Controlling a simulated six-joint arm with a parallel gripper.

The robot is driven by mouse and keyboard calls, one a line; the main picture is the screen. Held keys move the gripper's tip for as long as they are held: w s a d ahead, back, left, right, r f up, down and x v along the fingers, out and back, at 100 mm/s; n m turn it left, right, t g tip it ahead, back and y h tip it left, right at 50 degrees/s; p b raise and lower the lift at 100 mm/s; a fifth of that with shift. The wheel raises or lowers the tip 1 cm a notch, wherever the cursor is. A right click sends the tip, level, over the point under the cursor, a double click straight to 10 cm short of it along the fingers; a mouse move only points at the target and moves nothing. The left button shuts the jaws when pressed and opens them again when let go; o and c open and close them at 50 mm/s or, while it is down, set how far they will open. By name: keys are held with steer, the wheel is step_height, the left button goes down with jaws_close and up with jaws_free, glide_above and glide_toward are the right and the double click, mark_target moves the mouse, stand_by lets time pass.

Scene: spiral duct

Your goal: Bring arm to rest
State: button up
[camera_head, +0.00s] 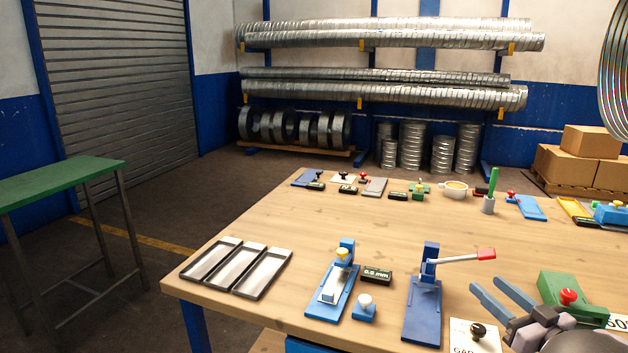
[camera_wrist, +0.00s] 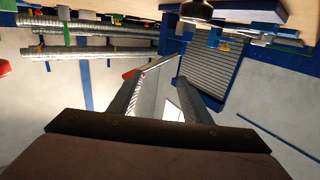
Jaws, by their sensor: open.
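My gripper (camera_head: 502,300) is at the lower right of the head view, over the right front part of the wooden table. Its two grey-blue fingers point to the left and stand apart with nothing between them. That view is upside down, with the table at the top and the wall and pipes behind. The wrist hides part of a green block with a red knob (camera_head: 568,296).
A blue fixture with a red-tipped lever (camera_head: 422,308) stands left of my gripper. Another blue fixture (camera_head: 332,292) and metal trays (camera_head: 236,268) are further left. A white card with a black knob (camera_head: 476,336) lies close below my fingers. The table (camera_head: 250,222) is bare at centre-left.

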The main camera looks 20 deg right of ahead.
steer(key=w+a+r+m+h, duration=0.2)
steer(key=w+r, duration=0.4)
steer(key=w, duration=0.1)
steer(key=w+a+f+m+g+h+p, duration=0.1)
steer(key=w+a+f+g+p, duration=0.1)
steer(key=w+a+g+p, duration=0.3)
steer(key=w+a+f+g+p, duration=0.2)
steer(key=w+a+p, duration=0.1)
steer(key=a, duration=0.5)
steer(key=s+a+f+n+g+y+p, duration=0.1)
steer(key=s+a+f+g+p, duration=0.15)
steer(key=a, duration=0.45)
steer(key=s+a+f+n+g+y+p, duration=0.1)
steer(key=s+a+f+g+y, duration=0.15)
steer(key=a, duration=0.45)
steer(key=s+a+f+n+g+y+p, duration=0.2)
steer(key=s+a+g, duration=0.3)
steer(key=s+a, duration=1)
steer(key=shift+s+a+n+g+p, duration=0.3)
steer(key=shift+a+n+p, duration=0.2)
steer(key=shift+a+p, duration=0.3)
